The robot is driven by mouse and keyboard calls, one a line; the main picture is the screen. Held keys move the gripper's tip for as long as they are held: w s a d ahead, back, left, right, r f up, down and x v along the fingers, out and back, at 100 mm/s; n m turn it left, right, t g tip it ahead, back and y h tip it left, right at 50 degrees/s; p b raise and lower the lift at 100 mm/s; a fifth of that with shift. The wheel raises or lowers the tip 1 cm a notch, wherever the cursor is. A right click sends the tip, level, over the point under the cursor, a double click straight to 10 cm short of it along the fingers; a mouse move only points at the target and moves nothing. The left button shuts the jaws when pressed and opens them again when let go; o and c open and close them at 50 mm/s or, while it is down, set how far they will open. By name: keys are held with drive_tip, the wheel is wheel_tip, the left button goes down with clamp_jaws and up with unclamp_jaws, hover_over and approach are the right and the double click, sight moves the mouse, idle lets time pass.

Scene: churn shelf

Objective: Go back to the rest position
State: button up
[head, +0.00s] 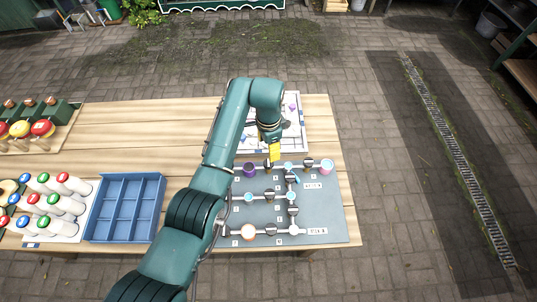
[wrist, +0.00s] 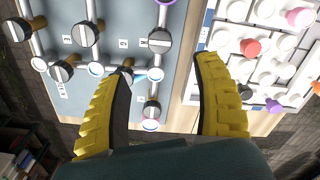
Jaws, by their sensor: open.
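My gripper (head: 275,151) hangs at the end of my green arm over the back part of the grey board (head: 263,207). In the wrist view its two yellow ribbed fingers (wrist: 150,112) stand wide apart with nothing held between them. Below them are the grey board (wrist: 112,30) with its pipes and black knobs, and the edge of the white board (wrist: 195,60). The gap between fingertips and boards cannot be judged exactly.
The blue divided tray (head: 125,238) is empty on the wooden table (head: 155,130). White bottles (head: 50,200) with coloured caps stand at left. A rack with red and yellow knobs (head: 22,129) stands behind them. The table's back middle is clear.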

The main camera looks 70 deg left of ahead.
drive_tip(key=shift+r, duration=0.55)
